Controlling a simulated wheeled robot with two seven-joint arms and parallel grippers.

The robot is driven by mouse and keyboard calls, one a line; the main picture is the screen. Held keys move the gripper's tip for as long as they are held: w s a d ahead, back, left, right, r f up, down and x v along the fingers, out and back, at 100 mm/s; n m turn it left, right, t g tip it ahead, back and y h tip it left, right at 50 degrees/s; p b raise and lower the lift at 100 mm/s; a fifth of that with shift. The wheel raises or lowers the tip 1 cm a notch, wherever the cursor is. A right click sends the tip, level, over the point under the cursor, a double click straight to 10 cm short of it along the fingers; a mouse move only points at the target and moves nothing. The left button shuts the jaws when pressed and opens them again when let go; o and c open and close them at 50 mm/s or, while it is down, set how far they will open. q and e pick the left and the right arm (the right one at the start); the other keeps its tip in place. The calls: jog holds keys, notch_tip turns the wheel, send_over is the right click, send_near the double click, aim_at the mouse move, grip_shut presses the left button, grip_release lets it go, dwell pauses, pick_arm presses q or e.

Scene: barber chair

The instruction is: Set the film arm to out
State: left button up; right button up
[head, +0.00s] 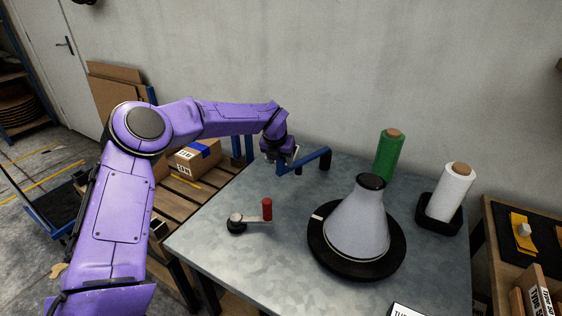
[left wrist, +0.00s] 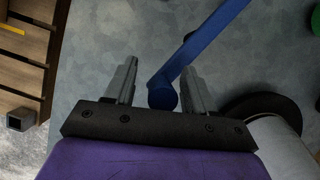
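The blue film arm (head: 312,159) is a bent bar at the back of the metal table, with an upright end at its left and a pivot end at its right. My left gripper (head: 287,160) is over the left end of this bar. In the left wrist view the blue bar (left wrist: 205,42) runs from the top down to a round end between the two fingers of my left gripper (left wrist: 160,75). The fingers are apart, with a gap visible on the left side of the round end; contact on the right side is unclear. My right gripper is not in view.
A grey cone (head: 357,225) stands on a black turntable (head: 318,250) at the table's centre. A crank with a red handle (head: 267,208) is at front left. A green roll (head: 388,155) and a white roll (head: 452,192) stand at the back right. A pallet with boxes is left.

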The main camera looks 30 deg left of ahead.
pick_arm(q)
jog(key=shift+f, duration=0.25)
jog(key=v, duration=1)
jog(key=shift+r+b, duration=0.25)
jog(key=shift+b, duration=0.1)
jog(key=shift+s, duration=0.1)
